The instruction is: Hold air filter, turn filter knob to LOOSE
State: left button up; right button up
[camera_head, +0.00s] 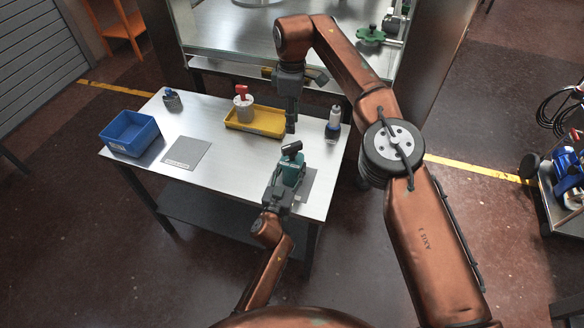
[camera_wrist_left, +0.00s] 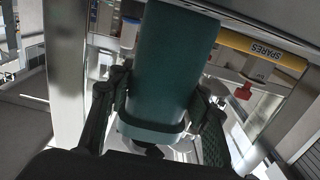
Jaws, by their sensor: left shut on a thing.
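The air filter (camera_head: 293,171) is a teal body with a black knob (camera_head: 291,148) on top, upright near the right front of the metal table. My left gripper (camera_head: 284,186) is shut on the filter from the front. In the left wrist view the teal body (camera_wrist_left: 172,62) stands between the two dark fingers (camera_wrist_left: 158,112). The knob's setting and any LOOSE mark are too small to read.
A yellow tray (camera_head: 262,131) labelled SPARES holds a white canister with a red top (camera_head: 243,97). A blue bin (camera_head: 130,140) and a grey mat (camera_head: 186,152) lie at left. The table's front middle is clear.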

pick_arm(q)
jog(key=c, duration=0.9)
jog(key=o, duration=1.1)
jog(key=c, duration=0.9)
jog(key=shift+o, duration=0.2)
